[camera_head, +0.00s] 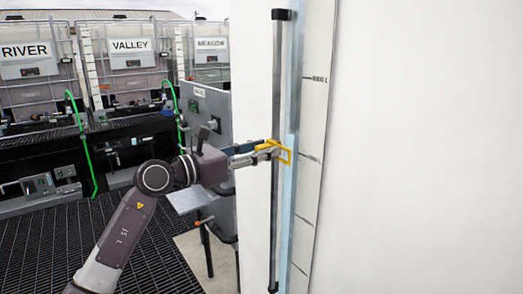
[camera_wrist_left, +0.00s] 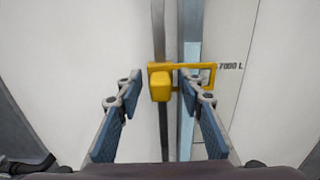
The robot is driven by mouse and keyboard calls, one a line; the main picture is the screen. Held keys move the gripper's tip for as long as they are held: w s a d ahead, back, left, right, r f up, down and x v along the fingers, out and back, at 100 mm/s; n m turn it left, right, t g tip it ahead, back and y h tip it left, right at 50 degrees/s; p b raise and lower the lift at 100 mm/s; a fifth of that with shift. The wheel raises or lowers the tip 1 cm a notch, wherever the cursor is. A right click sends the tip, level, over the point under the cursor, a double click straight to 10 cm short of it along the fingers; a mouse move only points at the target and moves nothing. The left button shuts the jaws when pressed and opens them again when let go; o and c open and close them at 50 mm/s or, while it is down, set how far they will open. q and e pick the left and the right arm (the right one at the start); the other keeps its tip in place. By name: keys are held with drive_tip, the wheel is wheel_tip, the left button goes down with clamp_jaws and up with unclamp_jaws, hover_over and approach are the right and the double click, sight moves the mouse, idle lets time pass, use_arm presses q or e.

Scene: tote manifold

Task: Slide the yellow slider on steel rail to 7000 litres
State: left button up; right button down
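The yellow slider (camera_head: 288,154) sits on the steel rail (camera_head: 276,95) in the head view. In the left wrist view its block (camera_wrist_left: 160,86) lies between the fingers of my left gripper (camera_wrist_left: 160,88), with narrow gaps visible on both sides. The gripper is open around the block. The slider's yellow frame reaches right across the pale blue tube to the scale. The "7000 L" mark (camera_wrist_left: 231,66) is just right of the frame, about level with its upper edge. My right gripper is not in view.
The scale on the white tank wall (camera_head: 420,150) shows "8000 L" (camera_head: 319,79) above the slider. A grey panel (camera_head: 207,110) stands left of the rail. Tanks labelled RIVER (camera_head: 25,50), VALLEY (camera_head: 131,46) and MEADOW (camera_head: 211,44) stand behind. Grated floor lies lower left.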

use_arm(q)
drive_tip(key=v, duration=1.2)
drive_tip(key=shift+f, duration=0.1)
